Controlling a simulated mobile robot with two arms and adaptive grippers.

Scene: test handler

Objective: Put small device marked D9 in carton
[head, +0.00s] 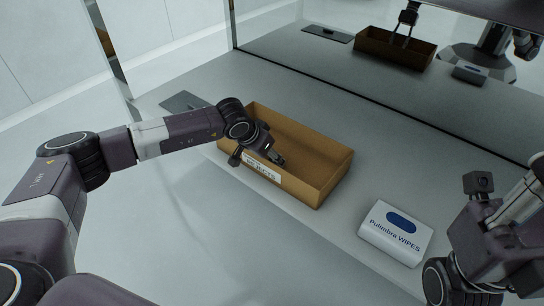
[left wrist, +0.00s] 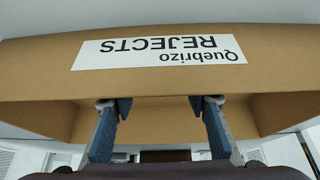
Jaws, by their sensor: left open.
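The carton (head: 318,188) is a brown open-topped box on the grey table, with a white label on its near side. In the left wrist view the label reads Quebrizo REJECTS, upside down, on the carton wall (left wrist: 270,50). My left gripper (head: 277,158) is at the carton's near wall, around the label's upper edge. Its two fingers (left wrist: 160,104) are apart with nothing between them. I see no small device marked D9 in either view; part of the carton's inside is hidden by my left arm. My right arm is at the lower right, and its fingers cannot be made out.
A white Pulimbra WIPES pack (head: 396,233) with a blue oval lies right of the carton. A flat dark pad (head: 183,102) lies behind my left arm. A reflective panel (head: 330,70) stands along the back, mirroring the carton and arm. The table between carton and panel is clear.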

